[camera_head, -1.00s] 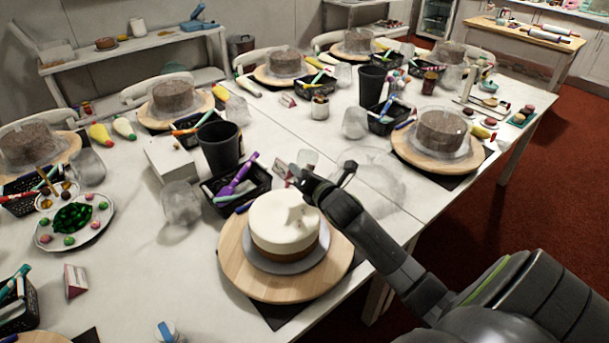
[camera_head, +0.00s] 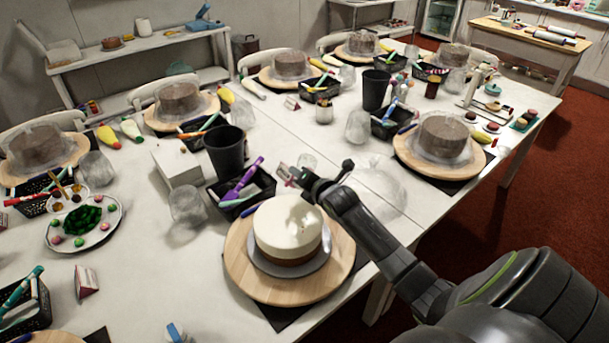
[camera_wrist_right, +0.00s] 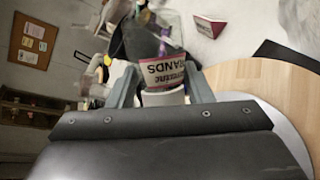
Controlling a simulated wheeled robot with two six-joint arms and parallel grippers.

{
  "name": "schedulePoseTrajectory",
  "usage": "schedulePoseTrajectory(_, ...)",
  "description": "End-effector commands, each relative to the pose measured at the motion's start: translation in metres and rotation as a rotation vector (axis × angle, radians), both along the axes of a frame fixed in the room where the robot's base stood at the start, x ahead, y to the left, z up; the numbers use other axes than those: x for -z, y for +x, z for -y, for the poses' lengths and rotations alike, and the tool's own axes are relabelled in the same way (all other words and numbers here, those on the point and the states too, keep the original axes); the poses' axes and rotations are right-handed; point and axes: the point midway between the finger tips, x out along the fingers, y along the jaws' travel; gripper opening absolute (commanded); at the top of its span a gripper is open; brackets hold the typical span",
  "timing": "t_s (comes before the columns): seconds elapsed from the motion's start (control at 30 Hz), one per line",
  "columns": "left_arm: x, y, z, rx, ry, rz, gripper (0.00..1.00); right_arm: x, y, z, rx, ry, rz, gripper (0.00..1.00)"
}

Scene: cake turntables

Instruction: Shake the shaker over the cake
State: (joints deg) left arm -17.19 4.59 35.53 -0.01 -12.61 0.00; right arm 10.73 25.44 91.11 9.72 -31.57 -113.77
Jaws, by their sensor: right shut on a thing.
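The cake (camera_head: 287,228), white on top and brown at its base, sits on a grey board (camera_head: 262,262) on a round wooden turntable (camera_head: 243,276). My right gripper (camera_head: 299,182) is above the far side of the cake. In the right wrist view my right gripper (camera_wrist_right: 161,88) is shut on the shaker (camera_wrist_right: 163,72), which has a clear body, a red and white label and a white end. In the head view the shaker (camera_head: 287,178) is small and mostly hidden by the fingers. My left gripper is in neither current view.
A black basket (camera_head: 246,202) with a purple-handled tool stands behind the cake, beside a black cup (camera_head: 224,150). A clear jar (camera_head: 187,204) stands left. More wooden turntables with brown cakes line the long white table (camera_head: 160,270).

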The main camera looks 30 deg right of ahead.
Motion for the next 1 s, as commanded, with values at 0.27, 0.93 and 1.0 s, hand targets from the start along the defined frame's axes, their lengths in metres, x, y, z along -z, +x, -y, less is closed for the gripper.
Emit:
schedulePoseTrajectory(0.27, 0.002, 0.000, 0.000, 0.000, 0.000, 0.000, 0.32, 0.001, 0.010, -0.012, -0.001, -0.001, 0.002, 0.18)
schedulePoseTrajectory(0.93, 0.009, 0.000, 0.000, 0.000, 0.000, 0.000, 0.32, -0.003, 0.009, -0.013, 0.000, -0.072, 0.055, 0.18)
schedulePoseTrajectory(1.0, 0.004, 0.000, 0.000, 0.000, 0.000, 0.000, 0.32, -0.009, 0.012, -0.009, 0.000, -0.075, 0.054, 0.18)
